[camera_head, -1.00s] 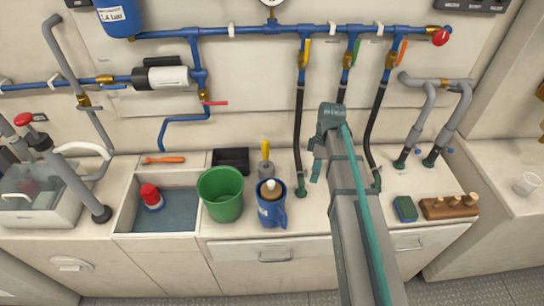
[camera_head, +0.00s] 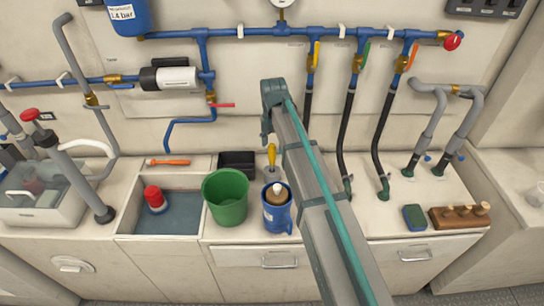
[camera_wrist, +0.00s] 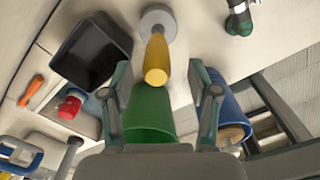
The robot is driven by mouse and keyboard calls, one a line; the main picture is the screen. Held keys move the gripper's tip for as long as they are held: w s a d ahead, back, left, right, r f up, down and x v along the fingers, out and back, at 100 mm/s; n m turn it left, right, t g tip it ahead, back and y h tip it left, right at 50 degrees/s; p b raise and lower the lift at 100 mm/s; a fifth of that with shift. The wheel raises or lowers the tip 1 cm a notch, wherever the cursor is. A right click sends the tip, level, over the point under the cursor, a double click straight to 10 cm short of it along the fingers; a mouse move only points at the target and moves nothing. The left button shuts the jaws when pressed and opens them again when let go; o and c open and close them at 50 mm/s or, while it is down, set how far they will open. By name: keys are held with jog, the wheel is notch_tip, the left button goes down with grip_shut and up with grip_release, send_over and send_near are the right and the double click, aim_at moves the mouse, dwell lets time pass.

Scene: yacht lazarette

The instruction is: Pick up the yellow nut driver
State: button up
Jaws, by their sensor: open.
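The yellow nut driver (camera_head: 272,155) stands upright, handle up, in a round grey base (camera_head: 271,172) on the counter, behind the blue mug. In the wrist view, its yellow handle (camera_wrist: 157,58) points toward me, with the grey disc (camera_wrist: 158,20) beyond it. My gripper (camera_wrist: 160,78) is open and empty. In the wrist view its two fingers lie either side of the handle's lower line, apart from it. In the head view my arm reaches over the counter just right of the driver, and the fingers are hard to make out.
The green bucket (camera_head: 226,200) and blue mug (camera_head: 277,215), holding a brown-and-cream item, stand in front of the driver. A black tray (camera_head: 236,163) is to its left. Black hoses (camera_head: 306,125) hang to its right. The sink (camera_head: 180,218) holds a red-capped item.

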aim_at(272, 156)
jog(key=shift+w+a+f+p, duration=0.1)
jog(key=shift+f+p, duration=0.5)
jog(key=shift+f, duration=1)
jog(key=shift+w+f+p, duration=0.1)
jog(key=shift+f+p, duration=0.5)
jog(key=shift+f, duration=1)
grip_shut()
